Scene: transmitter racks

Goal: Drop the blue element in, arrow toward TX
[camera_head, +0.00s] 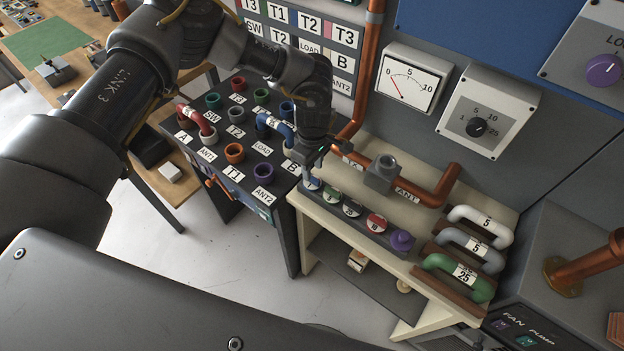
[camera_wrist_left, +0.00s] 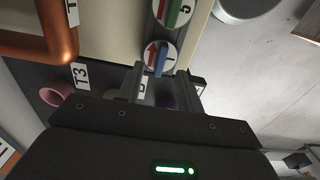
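The blue element (camera_head: 313,184) is at the far-left end of a dark holder (camera_head: 363,235) on the cream bench, partly hidden under my left gripper (camera_head: 314,160). In the left wrist view the blue element (camera_wrist_left: 160,58) shows a raised blue grip on a round white face with a red arrow. The left fingers (camera_wrist_left: 164,76) are apart, with their tips near the blue grip; I see no contact. A grey socket body (camera_head: 382,172) sits in the copper line, beside an ANT label; the TX label is not readable. My right gripper is not in view.
Green (camera_head: 330,195), black, red (camera_head: 376,222) and purple (camera_head: 401,240) elements share the holder. White, grey and green U-shaped pieces (camera_head: 457,276) stand at the right. A dark patch panel (camera_head: 236,150) with looped plugs is left of the gripper. Copper pipe (camera_head: 362,90) rises behind.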

